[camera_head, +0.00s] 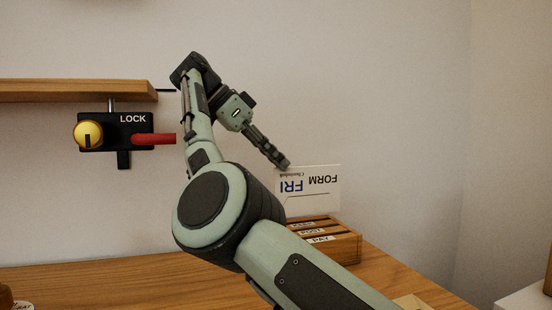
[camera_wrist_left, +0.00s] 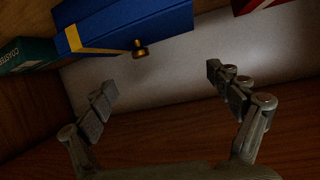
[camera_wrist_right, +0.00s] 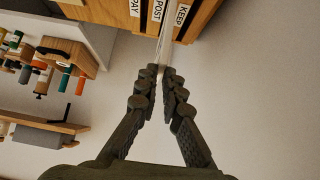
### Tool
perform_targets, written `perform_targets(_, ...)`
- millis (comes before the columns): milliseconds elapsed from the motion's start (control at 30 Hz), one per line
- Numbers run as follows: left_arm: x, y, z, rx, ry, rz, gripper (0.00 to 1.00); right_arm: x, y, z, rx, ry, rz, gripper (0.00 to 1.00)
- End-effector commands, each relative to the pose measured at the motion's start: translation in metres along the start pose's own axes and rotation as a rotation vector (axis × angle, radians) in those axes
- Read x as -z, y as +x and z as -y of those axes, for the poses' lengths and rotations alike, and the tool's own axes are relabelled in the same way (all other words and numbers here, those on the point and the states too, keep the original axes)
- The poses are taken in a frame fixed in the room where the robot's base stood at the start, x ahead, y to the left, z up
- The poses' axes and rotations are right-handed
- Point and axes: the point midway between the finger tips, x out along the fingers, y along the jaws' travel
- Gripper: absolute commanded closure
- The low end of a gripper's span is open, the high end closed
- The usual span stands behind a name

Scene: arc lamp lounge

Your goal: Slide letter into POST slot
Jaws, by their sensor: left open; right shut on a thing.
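The letter (camera_head: 322,189) is a white card printed with FORM and FRI. My right gripper (camera_head: 281,163) is shut on its upper left part in the head view. The wooden sorter box (camera_head: 345,246) with labelled slots stands on the wooden top right below the letter. In the right wrist view the fingertips (camera_wrist_right: 160,70) pinch the letter (camera_wrist_right: 165,45), seen edge-on, in line with the gap between the POST label (camera_wrist_right: 157,10) and the KEEP label (camera_wrist_right: 181,14). I cannot tell how deep its lower edge sits. My left gripper (camera_wrist_left: 163,82) is open and empty.
A black LOCK panel (camera_head: 137,143) with a yellow knob (camera_head: 88,134) and red handle (camera_head: 153,139) hangs under a shelf (camera_head: 75,90) at left.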

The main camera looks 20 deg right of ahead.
Motion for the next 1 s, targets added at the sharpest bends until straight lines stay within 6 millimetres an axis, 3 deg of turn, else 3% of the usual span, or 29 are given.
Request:
perform_targets(500,0.043,-0.002,-0.02,-0.042,-0.022,-0.204,0.09,-0.006,0.006,0.0,0.0,0.0,0.0,1.0)
perform_targets(1000,0.051,-0.003,-0.023,-0.049,-0.027,-0.242,0.09,-0.007,0.007,0.0,0.0,0.0,0.0,1.0)
